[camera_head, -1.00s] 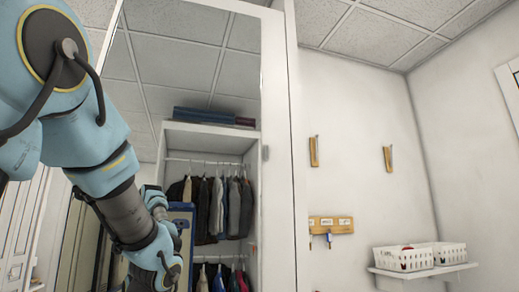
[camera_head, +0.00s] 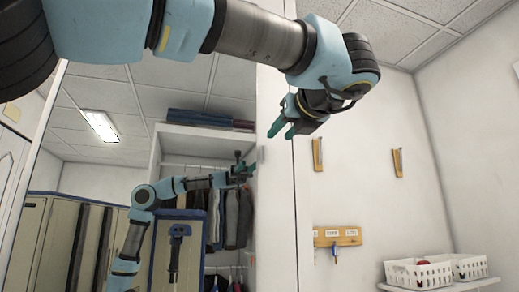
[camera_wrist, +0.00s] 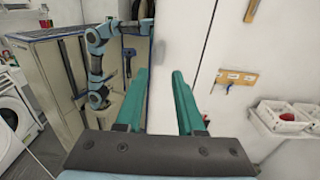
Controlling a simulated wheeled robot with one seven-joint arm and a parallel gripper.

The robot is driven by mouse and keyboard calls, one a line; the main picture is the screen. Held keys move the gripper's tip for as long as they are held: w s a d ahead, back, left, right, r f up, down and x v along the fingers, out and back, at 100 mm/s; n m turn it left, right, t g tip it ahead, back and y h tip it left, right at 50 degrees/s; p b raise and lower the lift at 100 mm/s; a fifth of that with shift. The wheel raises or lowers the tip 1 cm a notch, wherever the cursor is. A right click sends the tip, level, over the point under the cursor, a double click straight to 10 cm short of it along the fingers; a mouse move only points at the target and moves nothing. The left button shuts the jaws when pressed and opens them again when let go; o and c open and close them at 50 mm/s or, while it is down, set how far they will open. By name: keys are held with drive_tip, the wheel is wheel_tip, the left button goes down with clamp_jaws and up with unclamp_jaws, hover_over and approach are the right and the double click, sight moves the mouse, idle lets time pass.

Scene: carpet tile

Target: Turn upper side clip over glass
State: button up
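A tall mirror (camera_head: 100,165) stands at the left in the head view; its glass reflects my arm, lockers and a wardrobe. A small grey clip (camera_head: 261,154) sits at the right edge of the glass, beside the white edge panel. My gripper (camera_head: 283,131) has teal fingers and is a little above and to the right of the clip in the picture, apart from it. In the wrist view, my gripper (camera_wrist: 160,74) shows its two fingers apart with nothing held between them. The mirror's edge runs between the fingers there.
To the right, the white wall carries two wooden hooks (camera_head: 317,154) and a wooden key rack (camera_head: 337,237). White baskets (camera_head: 419,273) stand on a shelf at lower right. A washing machine (camera_wrist: 14,118) shows at the left in the wrist view.

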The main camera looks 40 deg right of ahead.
sight(265, 147)
drive_tip(key=p+x, duration=0.1)
drive_tip(key=x, duration=0.2)
drive_tip(key=p+x, duration=0.1)
drive_tip(key=x, duration=0.2)
drive_tip(key=r+p+x, duration=0.1)
drive_tip(key=x, duration=0.2)
drive_tip(key=shift+w+d, duration=0.1)
drive_tip(key=shift+w+d+f, duration=0.15)
drive_tip(key=shift+w+d, duration=0.1)
drive_tip(key=shift+w, duration=0.35)
drive_tip(key=shift+c, duration=0.3)
clamp_jaws()
